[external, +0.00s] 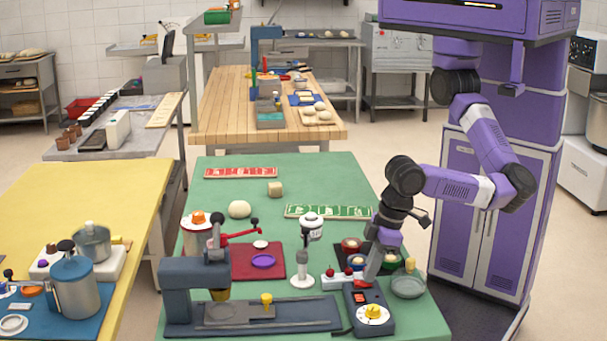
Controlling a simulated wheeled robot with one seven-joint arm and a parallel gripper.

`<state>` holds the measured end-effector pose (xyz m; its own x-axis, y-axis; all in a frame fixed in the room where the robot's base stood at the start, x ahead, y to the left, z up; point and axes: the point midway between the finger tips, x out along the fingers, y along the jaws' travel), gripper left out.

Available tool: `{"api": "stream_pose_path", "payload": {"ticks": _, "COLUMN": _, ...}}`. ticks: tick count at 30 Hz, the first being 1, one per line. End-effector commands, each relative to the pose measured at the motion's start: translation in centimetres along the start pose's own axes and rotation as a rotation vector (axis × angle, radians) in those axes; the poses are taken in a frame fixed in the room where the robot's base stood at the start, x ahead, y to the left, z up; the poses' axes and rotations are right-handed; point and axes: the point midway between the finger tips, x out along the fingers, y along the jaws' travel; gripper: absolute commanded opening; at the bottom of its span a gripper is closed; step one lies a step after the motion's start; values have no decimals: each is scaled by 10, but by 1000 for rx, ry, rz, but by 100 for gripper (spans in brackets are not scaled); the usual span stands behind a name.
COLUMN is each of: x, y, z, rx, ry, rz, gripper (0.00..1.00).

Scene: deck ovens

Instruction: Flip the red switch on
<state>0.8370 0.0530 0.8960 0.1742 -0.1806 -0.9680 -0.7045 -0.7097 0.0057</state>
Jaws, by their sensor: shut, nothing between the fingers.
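A dark control box (384,325) with a yellow dial (373,313) stands near the front right of the green table. A small red switch (359,297) shows on its upper left part; which way it is set is too small to tell. My gripper (369,280) is shut and empty. It points down just behind the box, a little above and to the right of the red switch. I cannot tell whether it touches anything. Its fingers partly hide the things behind it.
A white block with red knobs (336,282) stands close left of my gripper. A grey bowl (408,287) is to its right, and a white stand (303,272) is further left. A grey press (193,290) fills the front left. The green table's (335,178) back right is clear.

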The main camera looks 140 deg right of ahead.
Motion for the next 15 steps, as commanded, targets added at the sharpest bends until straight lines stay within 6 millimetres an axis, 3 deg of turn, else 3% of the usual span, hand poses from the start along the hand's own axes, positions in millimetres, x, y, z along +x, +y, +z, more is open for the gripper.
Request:
{"api": "stream_pose_path", "payload": {"ticks": 1, "x": -14, "y": 0, "z": -2, "rx": -2, "ry": 6, "rz": -1, "gripper": 0}}
{"api": "stream_pose_path", "payload": {"ticks": 8, "x": -52, "y": -1, "z": 1, "rx": 2, "ry": 17, "rz": -7, "gripper": 0}}
{"api": "stream_pose_path", "payload": {"ticks": 15, "x": -102, "y": -1, "z": 7, "rx": 3, "ry": 19, "rz": -8, "gripper": 0}}
